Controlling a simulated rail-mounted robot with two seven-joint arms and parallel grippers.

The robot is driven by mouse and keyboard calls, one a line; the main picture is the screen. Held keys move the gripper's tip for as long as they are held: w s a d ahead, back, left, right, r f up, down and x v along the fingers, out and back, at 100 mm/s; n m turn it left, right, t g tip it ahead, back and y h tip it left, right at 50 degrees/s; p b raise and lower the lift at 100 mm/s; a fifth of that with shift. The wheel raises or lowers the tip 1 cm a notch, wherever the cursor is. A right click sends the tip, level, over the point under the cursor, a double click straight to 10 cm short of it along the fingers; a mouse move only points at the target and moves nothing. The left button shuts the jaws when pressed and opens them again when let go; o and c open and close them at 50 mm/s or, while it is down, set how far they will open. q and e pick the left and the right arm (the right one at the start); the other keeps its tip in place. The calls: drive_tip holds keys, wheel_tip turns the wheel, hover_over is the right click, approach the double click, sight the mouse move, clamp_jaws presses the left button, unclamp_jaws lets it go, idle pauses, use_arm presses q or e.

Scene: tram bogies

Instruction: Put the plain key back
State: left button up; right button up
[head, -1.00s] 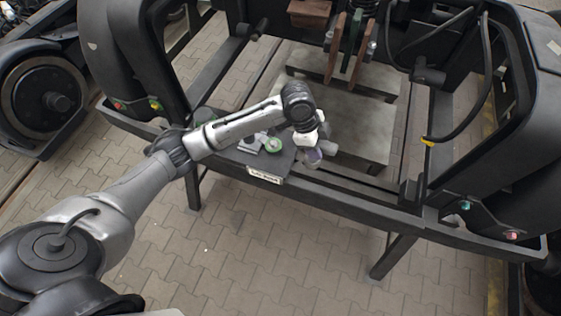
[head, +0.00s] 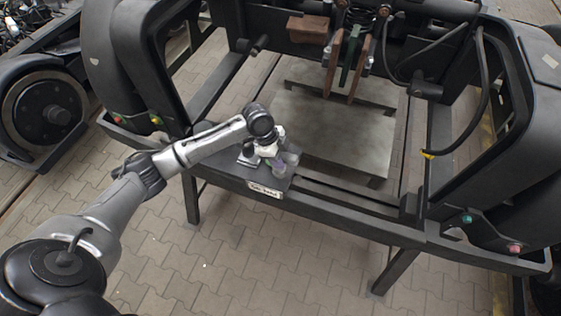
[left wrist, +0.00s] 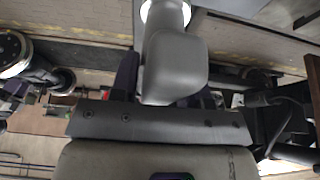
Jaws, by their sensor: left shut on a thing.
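My left gripper (head: 284,164) is over the right part of a small dark shelf (head: 232,172) on the bogie's front beam. The shelf has a white label (head: 265,190) on its front edge. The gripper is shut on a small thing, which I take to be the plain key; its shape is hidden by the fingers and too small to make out. I cannot tell whether it touches the shelf. A small grey block (head: 247,160) lies on the shelf, left of the gripper. The left wrist view shows a grey rounded part and a dark bar, but no clear key. My right gripper is out of view.
The black bogie frame (head: 340,220) runs across in front, with large dark side housings at left and right. A grey plate (head: 335,130) lies behind the shelf. A black cable (head: 480,100) hangs at right. Paved floor is clear in front.

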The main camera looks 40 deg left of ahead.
use_arm(q)
drive_tip(key=shift+f, duration=1.6)
drive_tip(key=shift+f, duration=0.2)
drive_tip(key=o, duration=1.2)
drive_tip(key=v, duration=1.2)
drive_tip(key=shift+r, duration=0.2)
